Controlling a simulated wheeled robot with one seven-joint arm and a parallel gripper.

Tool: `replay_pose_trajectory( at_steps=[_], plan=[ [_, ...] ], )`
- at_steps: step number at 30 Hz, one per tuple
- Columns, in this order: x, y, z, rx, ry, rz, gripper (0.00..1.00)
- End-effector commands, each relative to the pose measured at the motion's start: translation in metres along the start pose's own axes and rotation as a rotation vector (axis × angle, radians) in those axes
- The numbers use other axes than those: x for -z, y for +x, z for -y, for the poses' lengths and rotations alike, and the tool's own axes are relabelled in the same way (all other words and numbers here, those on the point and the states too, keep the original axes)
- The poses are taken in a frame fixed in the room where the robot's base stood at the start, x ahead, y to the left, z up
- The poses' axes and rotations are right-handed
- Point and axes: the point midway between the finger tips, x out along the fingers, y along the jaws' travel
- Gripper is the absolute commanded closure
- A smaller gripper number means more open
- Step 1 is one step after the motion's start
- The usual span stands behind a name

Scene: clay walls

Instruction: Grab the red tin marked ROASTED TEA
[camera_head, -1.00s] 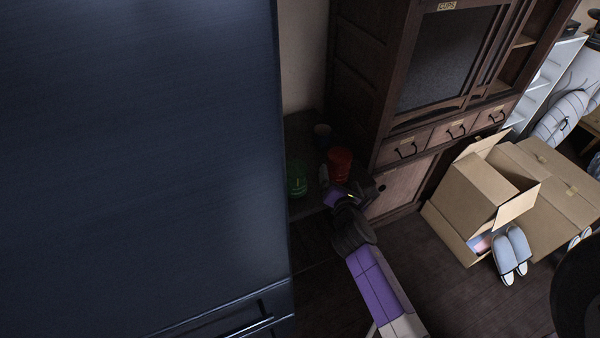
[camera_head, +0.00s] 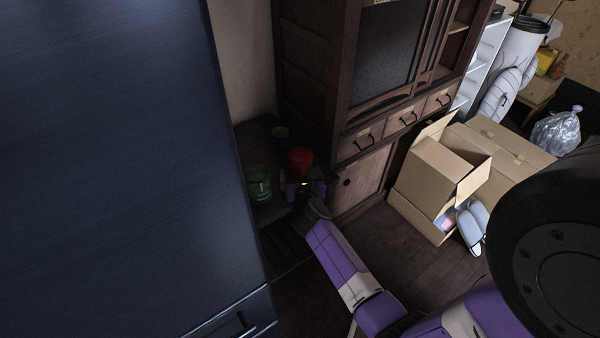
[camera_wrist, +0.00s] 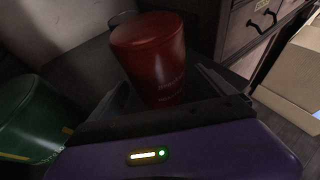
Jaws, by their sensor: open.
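The red tin (camera_head: 300,157) stands on a low dark surface (camera_head: 262,214) in the recess beside the wooden cabinet. In the wrist view the red tin (camera_wrist: 152,58) is upright, with faint lettering low on its side, too dim to read. My gripper (camera_head: 304,184) is in front of the tin, and in the wrist view my gripper (camera_wrist: 165,88) is open. One finger is on each side of the tin's lower part, with nothing visibly clamped. A green tin (camera_head: 258,184) stands to the left; it also shows in the wrist view (camera_wrist: 32,118).
A dark cup-like item (camera_head: 280,134) stands behind the tins. The wooden cabinet (camera_head: 362,130) rises close on the right. A large dark blue panel (camera_head: 110,170) fills the left. Open cardboard boxes (camera_head: 435,180) and pale slippers (camera_head: 470,228) are on the floor to the right.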

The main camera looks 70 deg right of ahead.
Motion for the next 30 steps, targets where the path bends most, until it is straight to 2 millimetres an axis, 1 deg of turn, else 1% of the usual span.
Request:
replay_pose_trajectory(
  at_steps=[1,3,9,10,12,14,15,17,18,20,21,30],
  plan=[
    [0.0007,0.0047,0.0003,0.001,0.0,0.0,0.07],
    [0.0001,0.0073,0.0,0.0,-0.001,0.0,0.07],
    [-0.0002,0.0074,-0.0002,-0.001,-0.001,0.0,0.07],
    [-0.0002,0.0073,-0.0002,-0.001,0.0,0.0,0.09],
    [-0.0001,0.0073,-0.0002,-0.001,0.0,0.0,0.22],
    [-0.0001,0.0072,-0.0002,0.0,0.0,0.0,0.34],
    [-0.0001,0.0072,-0.0002,0.0,0.0,0.0,0.42],
    [-0.0001,0.0072,-0.0001,0.0,0.0,0.0,0.54],
    [-0.0001,0.0072,-0.0002,0.0,0.0,0.0,0.62],
    [0.0,0.0072,-0.0001,0.0,0.0,0.0,0.73],
    [-0.0008,0.0072,-0.0002,-0.001,0.0,0.001,0.78],
    [-0.0037,0.006,-0.0003,-0.001,0.0,0.002,0.78]
  ],
)
